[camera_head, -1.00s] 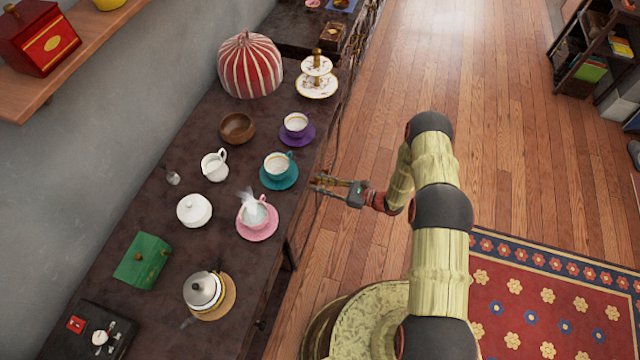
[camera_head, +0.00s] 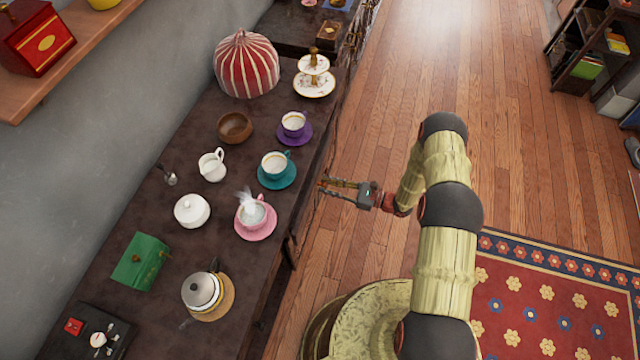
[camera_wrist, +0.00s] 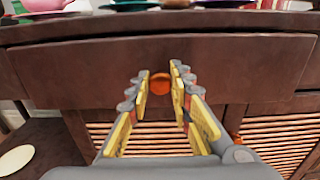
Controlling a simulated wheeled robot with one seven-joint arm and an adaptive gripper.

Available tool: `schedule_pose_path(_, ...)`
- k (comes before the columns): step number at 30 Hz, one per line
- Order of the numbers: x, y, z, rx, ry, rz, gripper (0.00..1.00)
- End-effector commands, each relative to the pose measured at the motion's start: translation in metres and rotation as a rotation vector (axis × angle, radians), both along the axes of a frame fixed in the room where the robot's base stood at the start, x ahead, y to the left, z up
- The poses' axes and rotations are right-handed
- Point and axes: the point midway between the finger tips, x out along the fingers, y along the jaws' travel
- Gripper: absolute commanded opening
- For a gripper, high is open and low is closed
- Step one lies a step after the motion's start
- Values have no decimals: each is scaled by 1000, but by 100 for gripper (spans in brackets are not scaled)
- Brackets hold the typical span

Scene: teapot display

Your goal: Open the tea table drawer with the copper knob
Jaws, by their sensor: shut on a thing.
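The tea table (camera_head: 150,225) has a dark brown top and runs along the wall. Its wide brown drawer front (camera_wrist: 75,72) fills the middle of the wrist view, just under the tabletop edge. The round copper-orange knob (camera_wrist: 160,84) sits at the middle of that front. My gripper (camera_wrist: 158,85) is shut on the knob, with a yellow-padded finger on each side of it. In the head view my gripper (camera_head: 322,187) is at the table's right edge; the knob is too small to make out there. How far the drawer stands out is hard to tell.
Teal (camera_head: 277,174), pink (camera_head: 256,222) and purple (camera_head: 295,134) saucers with cups stand near the table edge above the drawer. A kettle (camera_head: 202,290) is at the near end. Slatted doors (camera_wrist: 275,140) lie below the drawer. The wood floor (camera_head: 420,60) is clear.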

Motion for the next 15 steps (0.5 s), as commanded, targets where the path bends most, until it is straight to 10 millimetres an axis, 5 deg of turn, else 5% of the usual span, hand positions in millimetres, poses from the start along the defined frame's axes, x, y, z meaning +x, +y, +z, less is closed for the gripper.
schedule_pose_path(15,-46,-131,-2,-2,-2,-7,0)
